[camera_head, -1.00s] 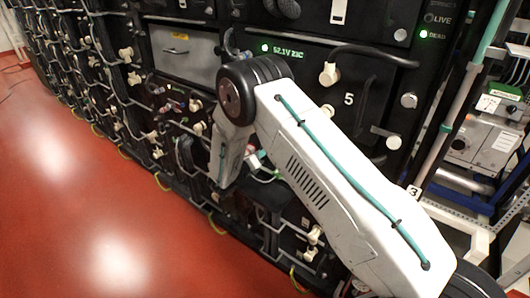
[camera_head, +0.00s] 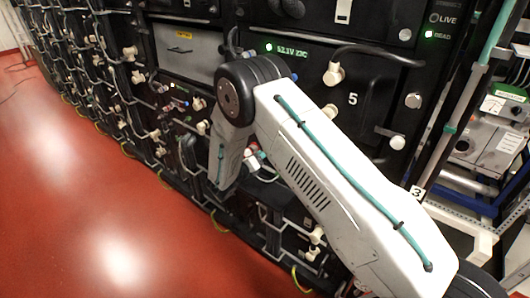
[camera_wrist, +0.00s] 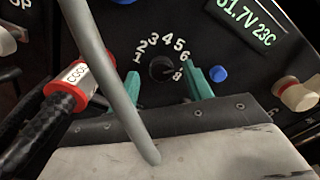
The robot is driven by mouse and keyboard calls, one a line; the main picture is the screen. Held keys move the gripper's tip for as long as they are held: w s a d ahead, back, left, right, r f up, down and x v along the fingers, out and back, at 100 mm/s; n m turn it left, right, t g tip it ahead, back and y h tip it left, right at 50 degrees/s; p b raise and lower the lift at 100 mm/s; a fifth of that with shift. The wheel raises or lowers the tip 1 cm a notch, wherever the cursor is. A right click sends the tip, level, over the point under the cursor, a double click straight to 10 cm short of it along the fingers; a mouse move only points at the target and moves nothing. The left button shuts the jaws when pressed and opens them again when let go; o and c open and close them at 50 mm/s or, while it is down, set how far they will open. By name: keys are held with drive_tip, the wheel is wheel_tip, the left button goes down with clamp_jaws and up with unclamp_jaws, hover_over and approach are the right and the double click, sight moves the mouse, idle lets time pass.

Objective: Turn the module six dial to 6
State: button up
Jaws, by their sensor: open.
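In the wrist view a small black dial (camera_wrist: 162,68) sits on a black panel, ringed by white numerals. My gripper (camera_wrist: 165,78) is open, with one teal finger on each side of the dial. I cannot tell whether either finger touches it. The green display (camera_wrist: 245,20) on this panel reads about 61.7V 23C. In the head view my arm hides the gripper and dial.
A grey cable (camera_wrist: 105,80) crosses close in front of the wrist camera. A red connector (camera_wrist: 75,85) on a black cable is left of the dial. A blue button (camera_wrist: 217,74) and a cream knob (camera_wrist: 298,93) are to the right. Red floor (camera_head: 80,190) is clear.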

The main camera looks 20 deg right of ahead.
drive_tip(key=v, duration=0.6)
drive_tip(key=shift+s+a, duration=0.1)
